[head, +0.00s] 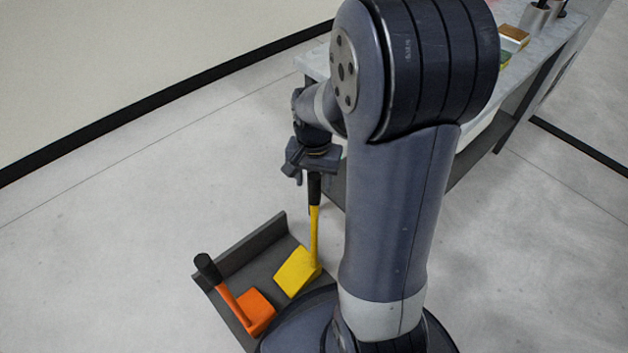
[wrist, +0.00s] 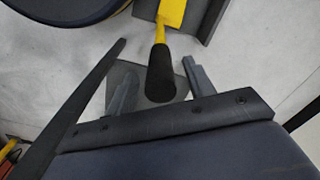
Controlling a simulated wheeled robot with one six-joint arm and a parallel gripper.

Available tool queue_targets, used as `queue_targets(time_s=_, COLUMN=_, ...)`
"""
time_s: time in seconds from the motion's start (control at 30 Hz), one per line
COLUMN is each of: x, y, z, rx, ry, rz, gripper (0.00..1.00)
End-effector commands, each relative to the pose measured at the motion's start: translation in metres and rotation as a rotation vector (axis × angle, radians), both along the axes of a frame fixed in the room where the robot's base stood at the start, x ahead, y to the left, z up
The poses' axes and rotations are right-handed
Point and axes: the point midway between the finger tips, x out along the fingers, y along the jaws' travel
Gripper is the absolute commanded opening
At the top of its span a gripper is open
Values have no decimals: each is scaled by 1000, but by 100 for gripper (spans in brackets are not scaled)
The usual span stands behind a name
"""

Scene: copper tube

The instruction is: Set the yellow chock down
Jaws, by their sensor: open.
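The yellow chock (head: 297,272) sits on a dark grey deck (head: 256,247) beside my base, to the right of an orange chock (head: 255,312). Its yellow handle stands up and ends in a black grip. My gripper (head: 314,174) is at the top of this handle. In the wrist view, my gripper (wrist: 160,78) is open, with one finger on each side of the black grip (wrist: 161,76), and gaps show between them. The yellow shaft (wrist: 170,15) runs away toward the top edge. The chock's wedge is mostly cut off there.
The deck has a raised wall (head: 250,250) along its far side. The orange chock's black-tipped handle (head: 207,265) leans up left. A table (head: 540,45) with small items stands at the upper right, partly behind my arm. The floor on the left is clear.

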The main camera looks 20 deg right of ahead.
Motion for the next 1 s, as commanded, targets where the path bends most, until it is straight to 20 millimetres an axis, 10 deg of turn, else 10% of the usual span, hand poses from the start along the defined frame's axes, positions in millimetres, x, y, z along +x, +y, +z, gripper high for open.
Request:
queue_targets(time_s=0.43, x=0, y=0, z=93, rx=-1, ry=-3, rz=0, gripper=51)
queue_targets(time_s=1.0, x=0, y=0, z=106, rx=0, ry=0, rz=0, gripper=51)
